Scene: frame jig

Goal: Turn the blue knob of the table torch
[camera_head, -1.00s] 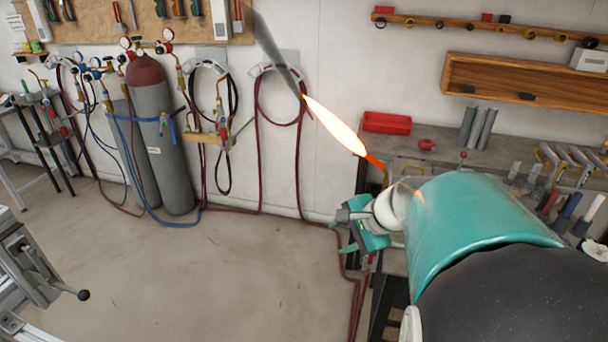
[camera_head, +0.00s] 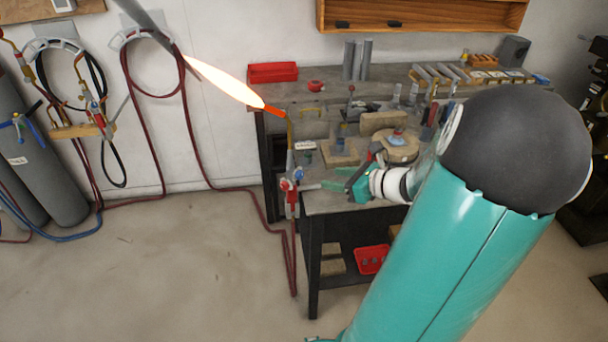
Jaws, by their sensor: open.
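The table torch (camera_head: 290,158) stands upright at the left front edge of the workbench. A bright flame (camera_head: 228,84) leaves its glowing orange tip toward the upper left. The small blue knob (camera_head: 299,173) is on the right side of the torch's valve body. A red knob (camera_head: 285,185) is on its left side. My gripper (camera_head: 331,179) is open, with its green fingers pointing left at the torch just right of the blue knob. A small gap seems to separate the fingertips from the knob; exact depth is hard to tell.
The workbench (camera_head: 345,200) carries clamps, blocks and a round disc close behind my gripper. A red tray (camera_head: 273,72) lies at its back left. Dark red hoses (camera_head: 270,212) hang from the torch. Gas cylinders (camera_head: 45,165) stand at far left; the floor between is clear.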

